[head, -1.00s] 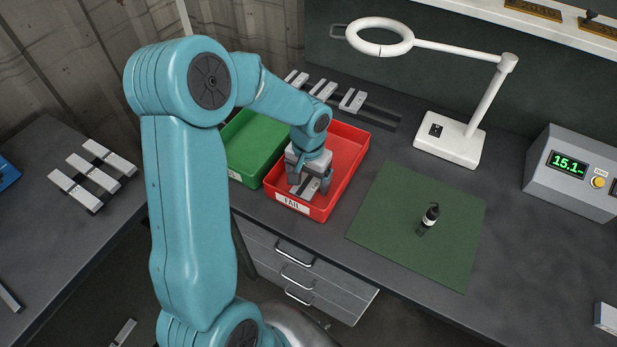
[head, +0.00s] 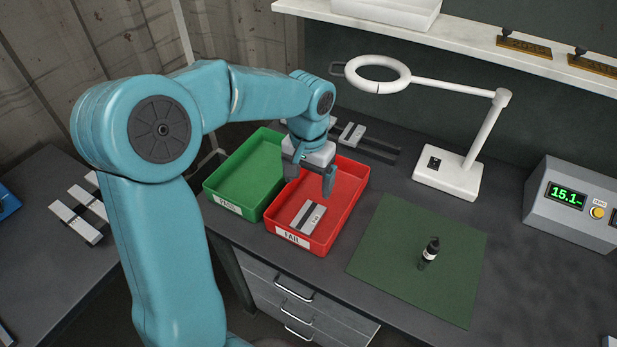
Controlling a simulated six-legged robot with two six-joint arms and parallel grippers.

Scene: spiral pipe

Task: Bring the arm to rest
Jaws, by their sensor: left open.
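My left gripper (head: 309,183) hangs above the back part of the red FAIL tray (head: 345,205), jaws apart and empty. Its teal arm comes in from the left and bends over at the elbow. A grey metal piece with a dark slot (head: 307,217) lies in the front part of the red tray, below and apart from the fingers. My right gripper is not in view.
A green tray (head: 222,192) stands left of the red one. Behind are metal pieces on a dark rack (head: 352,134).

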